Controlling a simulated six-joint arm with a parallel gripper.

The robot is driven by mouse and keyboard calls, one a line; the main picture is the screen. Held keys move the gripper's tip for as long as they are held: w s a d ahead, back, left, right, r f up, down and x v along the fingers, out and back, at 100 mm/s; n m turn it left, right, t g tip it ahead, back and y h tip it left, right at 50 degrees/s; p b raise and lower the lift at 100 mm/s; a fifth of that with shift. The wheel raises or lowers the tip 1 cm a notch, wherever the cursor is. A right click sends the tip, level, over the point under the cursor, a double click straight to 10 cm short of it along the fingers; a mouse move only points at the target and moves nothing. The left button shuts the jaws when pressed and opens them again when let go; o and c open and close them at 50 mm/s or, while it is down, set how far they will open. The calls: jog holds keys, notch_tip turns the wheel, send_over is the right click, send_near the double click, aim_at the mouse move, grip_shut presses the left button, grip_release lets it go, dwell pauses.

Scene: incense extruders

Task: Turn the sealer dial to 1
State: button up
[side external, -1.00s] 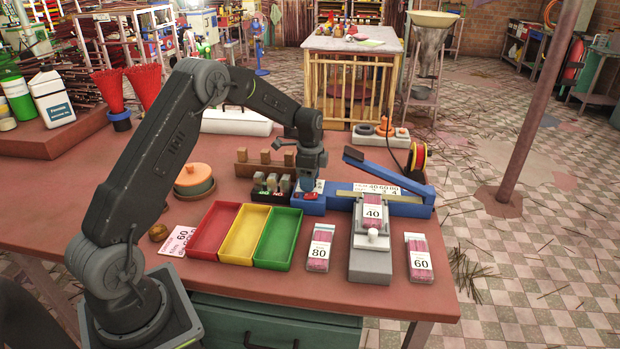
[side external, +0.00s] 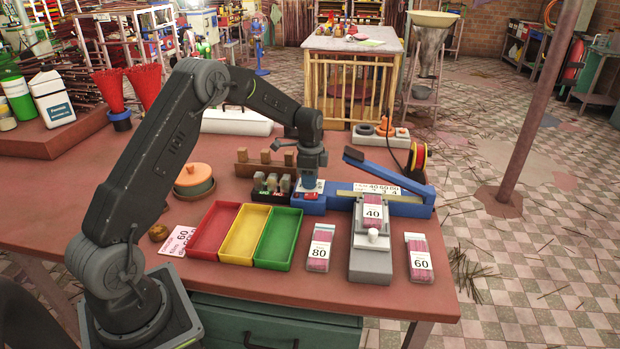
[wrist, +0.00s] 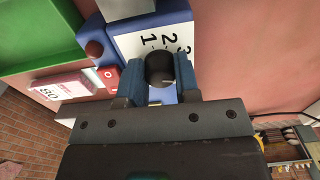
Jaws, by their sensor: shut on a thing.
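The blue sealer (side external: 408,208) lies at the right of the table with its long arm raised. Its black dial (wrist: 159,69) is between my fingers in the wrist view, beside a white plate (wrist: 150,42) with the numbers 1, 2 and 3 in sight. My gripper (wrist: 160,82) is shut on the dial, a blue finger on each side. In the side view my gripper (side external: 312,186) points down at the sealer's left end and hides the dial. The dial's pointer is too unclear to read. A red switch (wrist: 108,76) sits beside the plate.
Red (side external: 196,244), yellow (side external: 229,247) and green (side external: 261,253) trays stand left of the sealer. A grey stand with a pack marked 40 (side external: 373,212) is in front, between packs marked 80 (side external: 319,252) and 60 (side external: 420,263). Small bottles (side external: 272,186) stand close left of my gripper.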

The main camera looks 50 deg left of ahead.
jog(key=n, duration=0.5)
jog(key=shift+d+n, duration=0.1)
jog(key=shift+n, duration=0.3)
jog(key=n, duration=0.6)
jog(key=shift+r, duration=0.1)
jog(key=n, duration=0.5)
jog(key=shift+w+n, duration=0.1)
jog(key=shift+n, duration=0.3)
jog(key=n, duration=0.5)
jog(key=shift+n, duration=0.4)
jog(key=o, duration=0.9)
notch_tip(320, 180, up, 14)
jog(key=shift+f, duration=0.1)
